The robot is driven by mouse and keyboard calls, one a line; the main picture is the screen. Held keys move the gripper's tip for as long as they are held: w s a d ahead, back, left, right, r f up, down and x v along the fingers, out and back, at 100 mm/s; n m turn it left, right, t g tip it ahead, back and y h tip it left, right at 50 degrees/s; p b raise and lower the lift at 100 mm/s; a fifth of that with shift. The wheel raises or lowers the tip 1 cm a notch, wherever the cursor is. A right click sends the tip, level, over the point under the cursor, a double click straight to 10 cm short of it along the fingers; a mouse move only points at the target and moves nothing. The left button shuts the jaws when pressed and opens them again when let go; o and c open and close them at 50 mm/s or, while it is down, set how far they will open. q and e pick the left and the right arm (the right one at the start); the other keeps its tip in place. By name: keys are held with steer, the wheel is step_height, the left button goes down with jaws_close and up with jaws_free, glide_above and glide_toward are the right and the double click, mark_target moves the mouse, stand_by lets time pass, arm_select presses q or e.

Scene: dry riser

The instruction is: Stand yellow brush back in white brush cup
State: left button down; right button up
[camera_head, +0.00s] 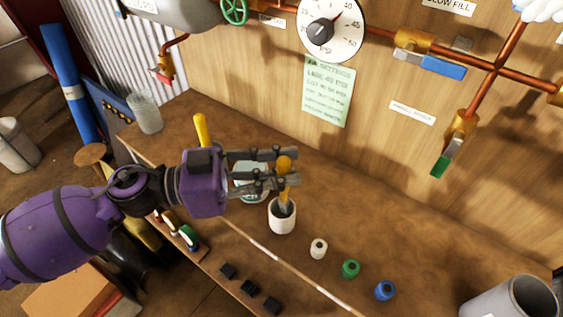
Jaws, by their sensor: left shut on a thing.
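The yellow brush (284,165) is upright, a little tilted, between the fingers of my left gripper (287,171), which is shut on it. Its lower end overlaps the mouth of the white brush cup (282,219) and appears to be inside it; whether it touches the bottom is hidden. The cup stands upright on the brown workbench (350,205). My left arm reaches in from the left, above the bench. My right gripper is not in view.
A pale container (247,187) stands partly hidden behind my gripper, and another yellow handle (201,130) rises behind my wrist. White (319,248), green (350,269) and blue (385,290) small bottles stand to the right. A grey bin (512,298) is at the lower right.

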mark_target(282, 189)
arm_select(q)
steer(key=shift+f+b, duration=0.6)
steer(key=shift+f, duration=1.65)
steer(key=c, duration=1.6)
jaws_free()
steer(key=a, duration=0.4)
steer(key=s+a, duration=0.1)
steer(key=a, duration=0.3)
steer(key=s+a, duration=0.1)
steer(key=a, duration=0.2)
steer(key=shift+a, duration=0.4)
steer(key=shift+a, duration=0.1)
